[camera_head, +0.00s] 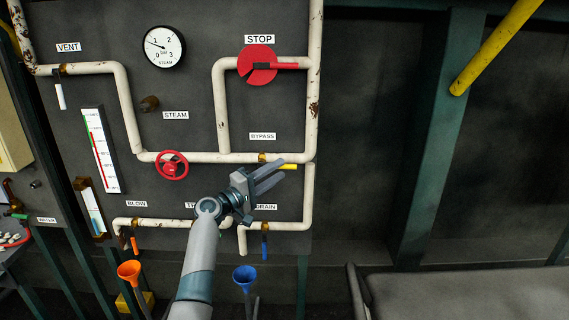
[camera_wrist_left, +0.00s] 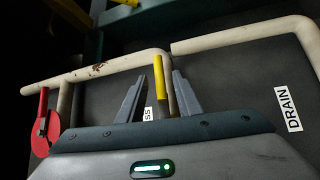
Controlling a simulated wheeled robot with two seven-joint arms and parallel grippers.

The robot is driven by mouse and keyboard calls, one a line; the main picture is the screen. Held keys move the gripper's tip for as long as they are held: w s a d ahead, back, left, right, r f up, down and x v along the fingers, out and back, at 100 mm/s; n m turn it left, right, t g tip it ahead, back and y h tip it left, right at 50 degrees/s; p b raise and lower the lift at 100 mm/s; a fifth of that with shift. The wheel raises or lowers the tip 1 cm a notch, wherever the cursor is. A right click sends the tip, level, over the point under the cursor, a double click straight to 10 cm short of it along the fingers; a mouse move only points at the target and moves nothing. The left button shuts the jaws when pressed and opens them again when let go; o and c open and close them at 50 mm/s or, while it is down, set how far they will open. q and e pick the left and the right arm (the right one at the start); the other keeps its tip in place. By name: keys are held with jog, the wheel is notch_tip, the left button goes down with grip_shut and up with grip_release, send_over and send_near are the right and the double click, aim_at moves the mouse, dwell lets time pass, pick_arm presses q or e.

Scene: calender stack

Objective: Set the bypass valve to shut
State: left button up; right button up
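The bypass valve's yellow handle (camera_head: 288,167) lies level along the white pipe, pointing right from its brass body (camera_head: 262,157), under the BYPASS label (camera_head: 263,136). My left gripper (camera_head: 275,174) is open at the handle, its fingers pointing right and covering part of it. My right gripper is in neither view.
The red STOP disc (camera_head: 258,65) is above and the red handwheel (camera_head: 173,166) is to the left. The blue drain handle (camera_head: 264,245) hangs below, over a blue funnel (camera_head: 245,277). A vertical pipe (camera_head: 310,190) runs just right of the yellow handle.

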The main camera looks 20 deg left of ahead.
aim_at(282, 168)
pick_arm(q)
jog(key=shift+p+x, duration=0.3)
jog(key=shift+x, duration=1.65)
grip_shut()
